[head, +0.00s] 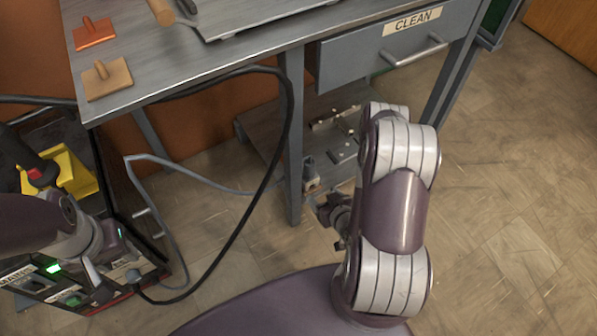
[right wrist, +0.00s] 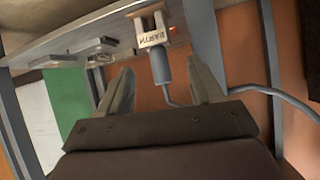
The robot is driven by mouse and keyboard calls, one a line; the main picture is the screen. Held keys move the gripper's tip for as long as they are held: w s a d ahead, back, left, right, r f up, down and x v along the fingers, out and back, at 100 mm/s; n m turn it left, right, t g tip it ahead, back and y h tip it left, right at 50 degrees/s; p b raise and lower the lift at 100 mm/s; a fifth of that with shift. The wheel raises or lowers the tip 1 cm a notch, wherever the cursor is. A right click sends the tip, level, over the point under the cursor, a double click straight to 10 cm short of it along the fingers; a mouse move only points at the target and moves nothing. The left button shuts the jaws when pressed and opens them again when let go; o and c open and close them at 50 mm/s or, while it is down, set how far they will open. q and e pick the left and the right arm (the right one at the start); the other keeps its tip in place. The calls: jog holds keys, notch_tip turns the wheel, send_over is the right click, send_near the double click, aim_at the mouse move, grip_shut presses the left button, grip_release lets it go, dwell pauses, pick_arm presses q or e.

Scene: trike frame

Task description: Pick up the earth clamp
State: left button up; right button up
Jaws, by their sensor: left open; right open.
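The earth clamp (right wrist: 152,30) shows in the right wrist view with its EARTH label, pale jaws and a grey handle with a cable. It is clipped at the edge of the lower shelf. In the head view the clamp (head: 311,176) is at the shelf corner beside the bench leg. My right gripper (right wrist: 160,66) is open, its fingers either side of the clamp's handle line but short of the label. It also shows in the head view (head: 335,212), partly hidden by my arm. My left gripper (head: 95,262) is open and empty-looking by the welder at the left.
The bench leg (head: 291,150) stands close to the clamp. A grey cable (head: 205,187) runs left from it, and a black cable (head: 262,185) loops down from the bench. Metal pieces (head: 342,150) lie on the lower shelf (head: 275,135). The floor at right is clear.

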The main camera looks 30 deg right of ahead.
aim_at(307, 163)
jog(key=w+b, duration=0.2)
jog(key=w, duration=0.2)
jog(key=w+d+f+t+b, duration=0.1)
jog(key=w+b, duration=0.2)
jog(key=w, duration=0.1)
jog(key=w+t+b, duration=0.1)
jog(key=w+b, duration=0.2)
jog(key=w, duration=0.2)
jog(key=shift+d+f, duration=0.3)
jog(key=shift+f, duration=0.05)
jog(key=shift+w, duration=0.3)
jog(key=shift+r+h, duration=0.15)
jog(key=shift+h, duration=0.15)
jog(key=c, duration=1)
